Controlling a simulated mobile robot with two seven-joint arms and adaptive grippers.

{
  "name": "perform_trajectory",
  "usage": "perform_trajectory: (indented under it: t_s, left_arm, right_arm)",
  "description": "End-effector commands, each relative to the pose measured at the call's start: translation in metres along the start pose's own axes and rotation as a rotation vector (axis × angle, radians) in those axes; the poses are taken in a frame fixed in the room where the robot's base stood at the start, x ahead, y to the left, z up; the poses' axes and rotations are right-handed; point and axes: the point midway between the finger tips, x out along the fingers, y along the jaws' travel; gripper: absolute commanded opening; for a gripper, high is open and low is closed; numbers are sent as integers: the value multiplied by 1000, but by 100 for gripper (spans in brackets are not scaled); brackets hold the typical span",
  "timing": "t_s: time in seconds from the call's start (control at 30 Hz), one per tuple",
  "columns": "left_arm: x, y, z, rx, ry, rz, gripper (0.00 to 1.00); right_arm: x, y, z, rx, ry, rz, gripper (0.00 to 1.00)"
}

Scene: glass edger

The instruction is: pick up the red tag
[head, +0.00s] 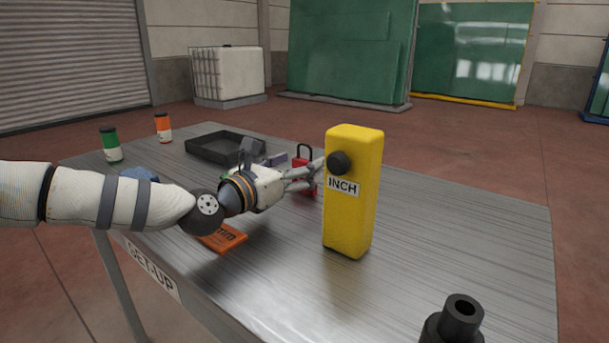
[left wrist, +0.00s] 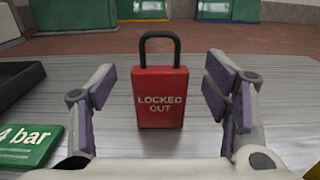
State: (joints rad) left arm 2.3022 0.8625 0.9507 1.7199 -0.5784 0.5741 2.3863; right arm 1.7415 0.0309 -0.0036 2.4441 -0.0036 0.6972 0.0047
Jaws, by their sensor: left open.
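The red tag (left wrist: 160,98) is shaped like a padlock with a dark shackle and the words "LOCKED OUT". It stands upright on the metal table in the left wrist view, between my open left fingers and a little beyond them, apart from both. In the head view the red tag (head: 302,162) is partly hidden behind my left gripper (head: 314,177). My left gripper (left wrist: 162,95) is open and empty, low over the table and facing the tag. My right gripper is not in view.
A tall yellow block marked "INCH" (head: 352,205) stands just right of my left gripper. A black tray (head: 222,148) is behind. An orange plate (head: 225,238) lies below my left arm. A green "4 bar" plate (left wrist: 30,146) lies left.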

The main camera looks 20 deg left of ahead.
Motion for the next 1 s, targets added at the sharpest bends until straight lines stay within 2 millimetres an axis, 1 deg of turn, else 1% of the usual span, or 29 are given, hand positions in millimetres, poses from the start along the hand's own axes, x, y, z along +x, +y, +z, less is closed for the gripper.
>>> perform_trajectory:
  t_s: [0.03,0.13,0.2,0.37,0.47,0.5,0.57,0.6,0.87,0.97,1.0]
  left_arm:
    - [9,0,1,3,0,-2,70]
    - [21,0,-1,2,1,-1,70]
    - [24,0,0,0,1,0,70]
    - [24,0,0,0,1,0,70]
    - [24,0,0,0,1,0,50]
    - [24,0,0,0,1,0,41]
    - [24,0,0,0,1,0,27]
    - [24,0,0,0,1,0,18]
    - [24,0,0,0,0,0,18]
    - [24,0,6,1,-1,0,18]
    - [24,0,10,1,-2,0,18]
  right_arm:
    - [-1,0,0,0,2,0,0]
    - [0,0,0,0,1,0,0]
    - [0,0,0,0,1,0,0]
    - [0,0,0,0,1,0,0]
    - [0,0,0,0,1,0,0]
    - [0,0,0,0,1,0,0]
    - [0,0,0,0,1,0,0]
    - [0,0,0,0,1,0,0]
    - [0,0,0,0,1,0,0]
    - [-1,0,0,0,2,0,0]
    - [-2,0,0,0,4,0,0]
